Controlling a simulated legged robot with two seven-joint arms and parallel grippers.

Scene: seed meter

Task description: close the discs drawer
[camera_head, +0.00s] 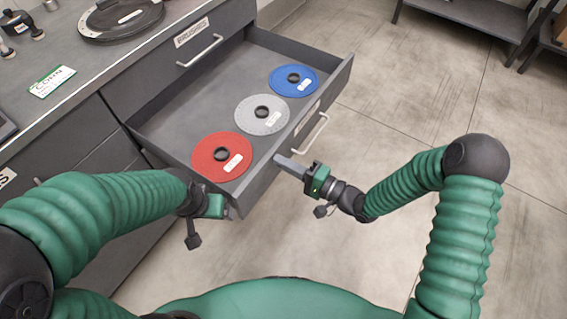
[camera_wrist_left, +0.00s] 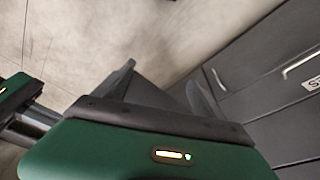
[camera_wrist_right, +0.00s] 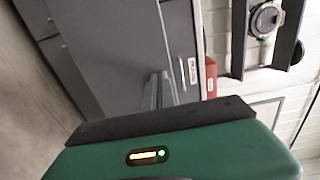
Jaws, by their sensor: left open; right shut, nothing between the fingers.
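The discs drawer (camera_head: 185,110) is pulled far out of the grey cabinet. A red disc (camera_head: 213,170), a grey disc (camera_head: 249,122) and a blue disc (camera_head: 280,88) lie flat in it. Its front carries a light bar handle (camera_head: 311,133) and a small label. My right gripper (camera_head: 280,160) is shut and empty, its fingertips at the drawer front beside the handle; contact is unclear. Its fingers show together against the drawer front in the right wrist view (camera_wrist_right: 156,88). My left gripper (camera_wrist_left: 163,78) is open and empty, by the drawer's near corner; its fingers are mostly hidden in the head view.
Above the drawer is a closed drawer with a handle (camera_head: 200,51). The countertop (camera_head: 85,65) holds a dark round plate (camera_head: 120,17) and a green-and-white corn card (camera_head: 52,81). A metal shelf (camera_head: 470,14) stands at the back right. The floor right of the drawer is clear.

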